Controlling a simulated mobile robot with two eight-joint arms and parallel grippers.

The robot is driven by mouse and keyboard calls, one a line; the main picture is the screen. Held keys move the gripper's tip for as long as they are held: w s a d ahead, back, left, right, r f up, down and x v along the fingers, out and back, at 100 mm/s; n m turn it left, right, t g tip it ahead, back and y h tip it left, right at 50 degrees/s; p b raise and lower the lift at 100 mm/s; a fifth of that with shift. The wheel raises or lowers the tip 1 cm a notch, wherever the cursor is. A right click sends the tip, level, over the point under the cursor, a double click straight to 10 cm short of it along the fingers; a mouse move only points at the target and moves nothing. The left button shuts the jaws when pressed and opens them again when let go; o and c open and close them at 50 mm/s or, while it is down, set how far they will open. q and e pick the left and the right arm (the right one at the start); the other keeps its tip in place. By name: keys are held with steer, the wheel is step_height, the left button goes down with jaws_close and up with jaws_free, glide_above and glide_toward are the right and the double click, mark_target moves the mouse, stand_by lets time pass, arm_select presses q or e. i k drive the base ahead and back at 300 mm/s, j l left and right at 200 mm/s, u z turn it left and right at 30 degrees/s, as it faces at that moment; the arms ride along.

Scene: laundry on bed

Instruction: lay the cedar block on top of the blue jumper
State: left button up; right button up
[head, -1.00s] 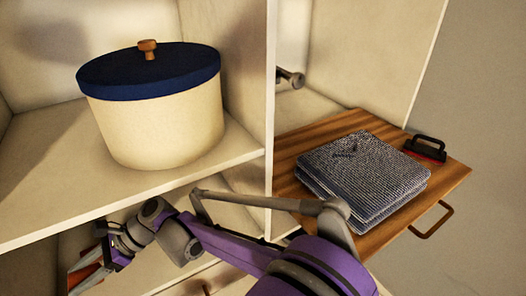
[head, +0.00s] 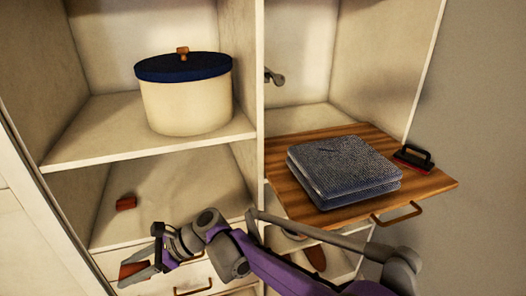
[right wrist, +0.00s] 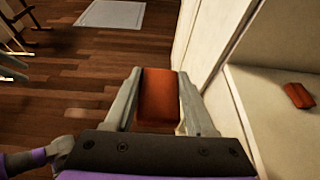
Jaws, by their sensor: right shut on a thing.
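The blue jumper (head: 345,170) lies folded in a neat flat stack on a wooden pull-out board at the right. My right gripper (head: 137,270) is shut on a reddish-brown cedar block (head: 133,269), in front of the lower left part of the cupboard, left of and lower than the jumper. In the right wrist view the block (right wrist: 158,97) sits between the two grey fingers, clear of any surface. A second, similar reddish block (head: 126,202) lies on the lower left shelf; it also shows in the right wrist view (right wrist: 299,95). My left gripper is not in view.
The wooden board (head: 290,203) juts out, with a bronze handle (head: 398,214) at its front. A cream pot with a blue lid (head: 186,105) stands on the upper left shelf. An upright panel (head: 259,95) divides the cupboard.

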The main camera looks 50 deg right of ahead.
mark_target(344, 157)
steer(key=z, duration=0.35)
steer(key=k+z, duration=0.15)
steer(key=z, duration=0.6)
steer(key=k, duration=0.05)
